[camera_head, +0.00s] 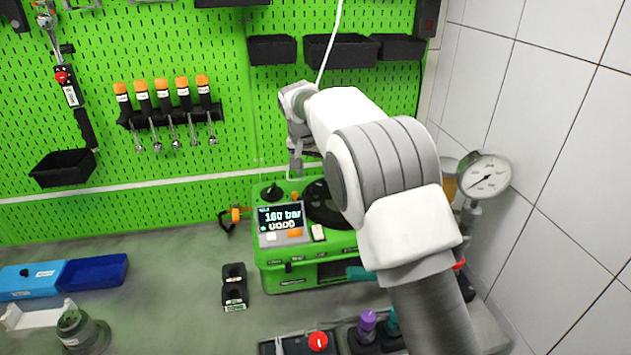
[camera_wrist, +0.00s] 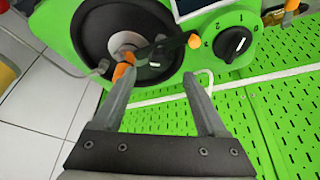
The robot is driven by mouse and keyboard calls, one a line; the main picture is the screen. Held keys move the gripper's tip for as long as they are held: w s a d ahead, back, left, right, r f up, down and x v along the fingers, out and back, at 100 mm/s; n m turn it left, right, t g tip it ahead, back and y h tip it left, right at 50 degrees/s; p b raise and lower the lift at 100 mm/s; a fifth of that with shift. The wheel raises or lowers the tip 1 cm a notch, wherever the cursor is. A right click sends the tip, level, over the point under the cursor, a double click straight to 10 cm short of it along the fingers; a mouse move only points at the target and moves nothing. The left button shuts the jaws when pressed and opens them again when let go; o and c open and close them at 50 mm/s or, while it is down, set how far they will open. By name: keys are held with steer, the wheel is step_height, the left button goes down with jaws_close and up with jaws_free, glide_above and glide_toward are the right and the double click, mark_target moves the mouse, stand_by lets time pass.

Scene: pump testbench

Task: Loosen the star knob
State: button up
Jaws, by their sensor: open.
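Nothing is held. In the head view my gripper (camera_head: 296,165) is above the back of the green pump unit (camera_head: 275,262), and the star knob is not clearly visible.
A black numbered dial (camera_wrist: 232,44) is right of the handle in the wrist view. The unit's display (camera_head: 281,218) reads 160 bar. A pressure gauge (camera_head: 484,180) stands at the right by the tiled wall. A green pegboard (camera_head: 200,60) with tools and bins is behind.

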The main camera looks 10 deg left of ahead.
mark_target(316, 185)
steer(key=x, duration=0.5)
steer(key=shift+w+f+p, duration=0.15)
steer(key=shift+f+p, duration=0.2)
steer(key=shift+p, duration=0.05)
jaws_close()
